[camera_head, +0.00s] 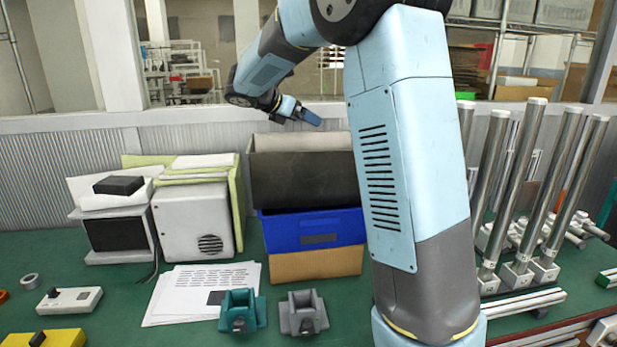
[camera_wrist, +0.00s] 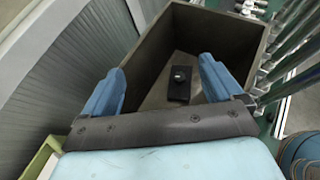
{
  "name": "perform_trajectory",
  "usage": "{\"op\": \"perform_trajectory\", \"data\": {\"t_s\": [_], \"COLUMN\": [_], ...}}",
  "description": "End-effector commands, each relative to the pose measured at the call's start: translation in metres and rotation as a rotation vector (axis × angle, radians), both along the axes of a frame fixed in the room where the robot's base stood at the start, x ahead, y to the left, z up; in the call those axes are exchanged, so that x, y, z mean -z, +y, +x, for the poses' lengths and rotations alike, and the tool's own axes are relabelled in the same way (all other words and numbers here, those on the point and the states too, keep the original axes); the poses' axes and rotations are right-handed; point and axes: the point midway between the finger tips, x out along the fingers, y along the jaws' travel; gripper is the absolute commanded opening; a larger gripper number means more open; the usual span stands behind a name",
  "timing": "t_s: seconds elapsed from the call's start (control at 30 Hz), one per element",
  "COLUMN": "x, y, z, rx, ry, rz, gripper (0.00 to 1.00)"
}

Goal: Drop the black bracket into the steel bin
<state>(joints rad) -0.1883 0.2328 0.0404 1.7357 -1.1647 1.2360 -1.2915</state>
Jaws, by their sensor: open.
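A black piece (camera_wrist: 179,82) with a small pale knob, which looks like the black bracket, lies on the floor of a dark grey bin in the wrist view. This bin, which I take for the steel bin (camera_head: 300,180), tops a stack in the head view; its floor is hidden there. In the wrist view its wall (camera_wrist: 213,35) surrounds the black piece. My gripper (camera_wrist: 160,88) is open and empty above the bin, its blue fingers apart. In the head view my gripper (camera_head: 306,115) shows above the bin's rim.
The bin stands on a blue bin (camera_head: 312,228) and a tan one (camera_head: 315,265). A teal bracket (camera_head: 242,312) and a grey bracket (camera_head: 303,313) stand on the green table in front. White boxes (camera_head: 192,220) are left, steel tubes (camera_head: 525,180) right.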

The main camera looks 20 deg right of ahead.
Motion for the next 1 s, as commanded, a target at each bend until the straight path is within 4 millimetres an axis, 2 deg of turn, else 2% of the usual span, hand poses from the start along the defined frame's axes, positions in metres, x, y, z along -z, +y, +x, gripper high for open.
{"op": "perform_trajectory", "data": {"t_s": [0.2, 0.4, 0.87, 1.0], "x": [-0.018, -0.027, -0.029, -0.03], "y": [0.031, 0.045, 0.048, 0.042], "z": [-0.012, -0.017, -0.019, -0.033], "rx": [0.003, 0.005, 0.004, 0.034], "ry": [0.002, 0.001, 0.0, -0.03], "rz": [0.0, 0.0, 0.002, 0.049], "gripper": [0.93, 0.93, 0.93, 0.93]}}
